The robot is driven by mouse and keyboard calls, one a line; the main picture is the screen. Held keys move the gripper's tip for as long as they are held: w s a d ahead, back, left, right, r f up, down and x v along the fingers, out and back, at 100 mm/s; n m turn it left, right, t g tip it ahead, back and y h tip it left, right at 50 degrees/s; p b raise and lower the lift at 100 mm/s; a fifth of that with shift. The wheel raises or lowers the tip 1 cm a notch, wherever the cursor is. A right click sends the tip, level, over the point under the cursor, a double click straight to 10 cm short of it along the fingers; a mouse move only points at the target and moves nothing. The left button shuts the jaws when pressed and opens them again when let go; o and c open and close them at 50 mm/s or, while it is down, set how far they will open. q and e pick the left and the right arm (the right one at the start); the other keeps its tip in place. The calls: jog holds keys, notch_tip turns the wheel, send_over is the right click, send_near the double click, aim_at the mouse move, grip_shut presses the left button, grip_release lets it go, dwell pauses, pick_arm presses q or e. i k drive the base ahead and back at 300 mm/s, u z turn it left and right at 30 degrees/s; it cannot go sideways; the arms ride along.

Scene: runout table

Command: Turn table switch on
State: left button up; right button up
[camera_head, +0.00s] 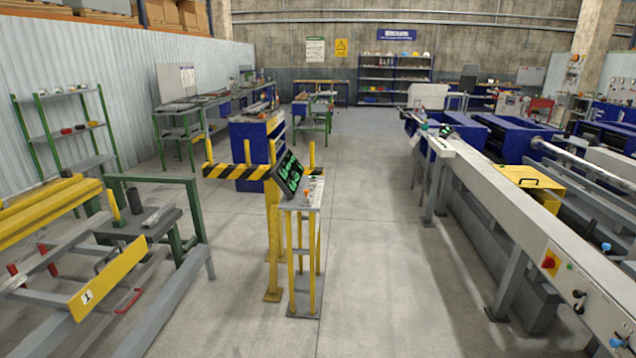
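A long grey runout table (500,190) runs along the right side. Its near end carries a panel with a red switch on a yellow plate (549,262), a small green button (569,267) and dark round knobs (578,294). I cannot tell which of these is the table switch or how it is set. A yellow-legged control stand (303,203) with a tilted dark screen showing green marks (289,176) stands in the middle; small buttons are on its top. Neither of my grippers is in view.
A striped yellow-black barrier (222,171) stands behind the control stand. A green frame (190,215) and yellow beams (40,205) fill the left. Open concrete floor (375,250) lies between the stand and the runout table.

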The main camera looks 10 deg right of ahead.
aim_at(549, 261)
jog(key=z, duration=0.45)
jog(key=i, duration=1.1)
jog(key=z, duration=1.9)
jog(key=i, duration=0.95)
jog(key=z, duration=0.75)
